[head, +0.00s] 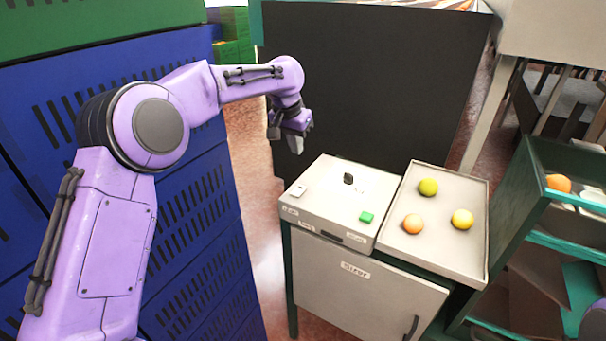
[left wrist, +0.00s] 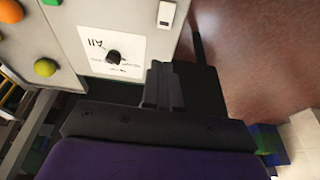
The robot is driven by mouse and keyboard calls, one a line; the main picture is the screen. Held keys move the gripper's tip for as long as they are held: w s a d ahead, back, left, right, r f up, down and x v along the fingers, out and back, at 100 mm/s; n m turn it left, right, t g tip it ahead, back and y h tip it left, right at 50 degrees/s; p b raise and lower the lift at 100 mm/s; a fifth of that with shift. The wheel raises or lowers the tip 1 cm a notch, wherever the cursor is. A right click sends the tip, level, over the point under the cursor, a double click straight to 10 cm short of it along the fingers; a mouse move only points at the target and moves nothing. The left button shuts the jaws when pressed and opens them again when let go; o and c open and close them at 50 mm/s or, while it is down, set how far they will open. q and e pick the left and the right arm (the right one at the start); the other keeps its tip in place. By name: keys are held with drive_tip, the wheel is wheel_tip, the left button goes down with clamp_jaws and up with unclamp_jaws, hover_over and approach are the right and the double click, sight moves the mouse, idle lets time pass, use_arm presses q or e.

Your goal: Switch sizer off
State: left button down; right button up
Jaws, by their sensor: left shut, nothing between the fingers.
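The sizer (head: 365,290) is a light grey cabinet with a label on its front. Its control panel (head: 330,212) on top carries a white rocker switch (head: 298,190), a black knob (head: 348,179) and a green button (head: 366,217). The left wrist view also shows the white switch (left wrist: 166,14) and the knob (left wrist: 114,56) on a white plate. My left gripper (head: 297,140) is shut and empty, in the air beyond the panel's far left corner, touching nothing that I can see. My right gripper is not in view.
A tray (head: 475,185) beside the panel holds a green, an orange and a yellow fruit. Blue crates (head: 205,215) are stacked at the left. A dark board (head: 370,80) stands behind the sizer. A green rack (head: 520,200) with fruit is at the right.

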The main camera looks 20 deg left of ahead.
sight(299, 189)
use_arm(q)
drive_tip(key=p+x, duration=0.1)
drive_tip(key=x, duration=0.3)
drive_tip(key=p+x, duration=0.1)
drive_tip(key=x, duration=0.3)
drive_tip(key=s+p+x, duration=0.1)
drive_tip(key=p+x, duration=0.1)
drive_tip(key=x, duration=0.2)
drive_tip(key=shift+a+f, duration=0.25)
drive_tip(key=shift+f, duration=0.7)
drive_tip(key=shift+f, duration=0.1)
drive_tip(key=shift+s+p, duration=0.45)
drive_tip(key=shift+p, duration=0.1)
drive_tip(key=shift+s+a, duration=0.1)
drive_tip(key=shift+s, duration=0.25)
